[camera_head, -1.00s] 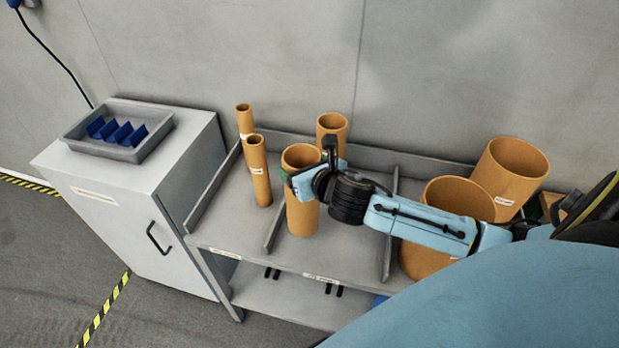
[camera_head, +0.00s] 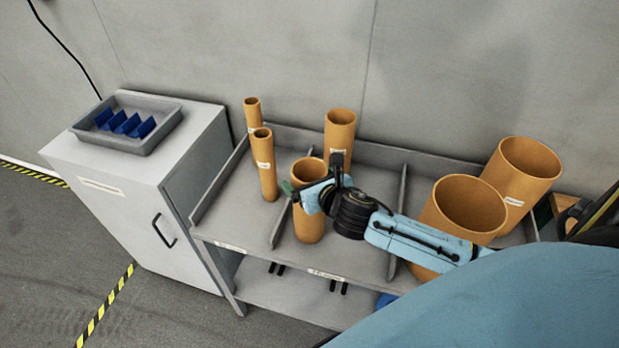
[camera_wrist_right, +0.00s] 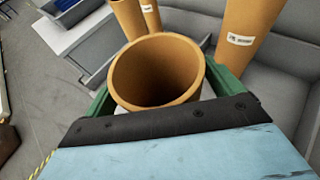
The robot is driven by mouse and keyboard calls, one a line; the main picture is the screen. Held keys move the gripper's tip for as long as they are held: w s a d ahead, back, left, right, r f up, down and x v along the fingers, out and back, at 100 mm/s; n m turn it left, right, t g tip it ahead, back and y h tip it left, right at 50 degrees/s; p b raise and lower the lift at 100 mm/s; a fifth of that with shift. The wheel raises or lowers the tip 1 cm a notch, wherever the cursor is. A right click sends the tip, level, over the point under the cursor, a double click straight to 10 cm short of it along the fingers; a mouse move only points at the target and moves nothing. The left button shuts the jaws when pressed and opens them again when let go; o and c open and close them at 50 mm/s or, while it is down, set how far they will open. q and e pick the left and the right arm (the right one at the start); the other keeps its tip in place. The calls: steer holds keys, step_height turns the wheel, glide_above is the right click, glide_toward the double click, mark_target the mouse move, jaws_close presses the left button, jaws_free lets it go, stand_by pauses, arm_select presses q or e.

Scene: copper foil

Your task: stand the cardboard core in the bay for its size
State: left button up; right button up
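The cardboard core (camera_head: 308,225) is a mid-width brown tube, upright in the front of the middle bay of the grey rack (camera_head: 232,212). My right gripper (camera_head: 312,192) is at its upper part. In the right wrist view the core's open top (camera_wrist_right: 157,72) lies between the two green fingers, which appear closed against its sides. Its lower end is at or very near the shelf; I cannot tell whether it touches. A similar core (camera_head: 340,132) stands behind it in the same bay. My left gripper is not in view.
Two thin cores (camera_head: 264,165) (camera_head: 252,112) stand in the left bay. Two wide cores (camera_head: 462,205) (camera_head: 522,170) stand in the right bay. Low dividers (camera_head: 281,222) (camera_head: 398,210) separate the bays. A cabinet (camera_head: 130,205) at left carries a tray (camera_head: 150,143) with blue pieces.

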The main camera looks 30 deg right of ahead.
steer(key=shift+o, duration=0.2)
steer(key=shift+r, duration=0.15)
steer(key=d+v, duration=0.1)
steer(key=v, duration=1.1)
steer(key=shift+a, duration=0.45)
